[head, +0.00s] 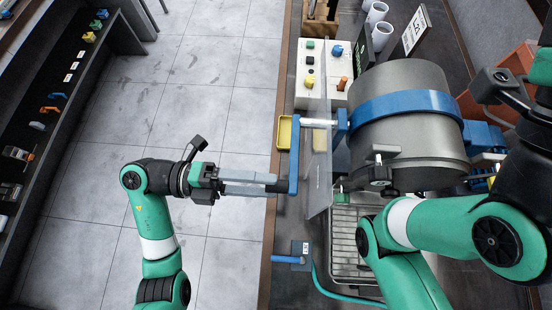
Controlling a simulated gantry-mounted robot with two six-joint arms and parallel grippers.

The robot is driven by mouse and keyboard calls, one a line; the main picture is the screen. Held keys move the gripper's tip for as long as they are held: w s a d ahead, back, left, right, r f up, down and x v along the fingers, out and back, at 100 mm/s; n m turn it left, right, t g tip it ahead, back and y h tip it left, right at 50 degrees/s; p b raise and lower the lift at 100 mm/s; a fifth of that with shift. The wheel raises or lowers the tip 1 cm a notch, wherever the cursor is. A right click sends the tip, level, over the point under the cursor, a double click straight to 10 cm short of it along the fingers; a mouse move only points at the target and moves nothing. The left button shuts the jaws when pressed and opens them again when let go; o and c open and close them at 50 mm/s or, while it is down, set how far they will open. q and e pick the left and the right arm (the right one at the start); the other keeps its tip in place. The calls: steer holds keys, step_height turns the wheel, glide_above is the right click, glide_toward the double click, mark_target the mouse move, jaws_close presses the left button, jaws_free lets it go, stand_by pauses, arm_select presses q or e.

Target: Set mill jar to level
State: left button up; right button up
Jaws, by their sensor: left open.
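A dark handle (270,188) juts left from the crank's lower end. My left gripper (272,184) is open, its grey fingers pointing right at this handle. The fingers overlap the handle; I cannot tell whether they touch it. My right arm comes in at lower right, and its fingertips are outside the picture.
A clear panel (318,160) stands between crank and jar. A control box (325,72) with coloured knobs sits behind. A wire rack (350,240) and a small blue lever (287,259) are in front. Shelves (55,110) line the left; the tiled floor between is clear.

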arm_select(q)
steer(key=a, duration=0.8)
steer(key=shift+w+a, duration=0.25)
steer(key=shift+w, duration=0.15)
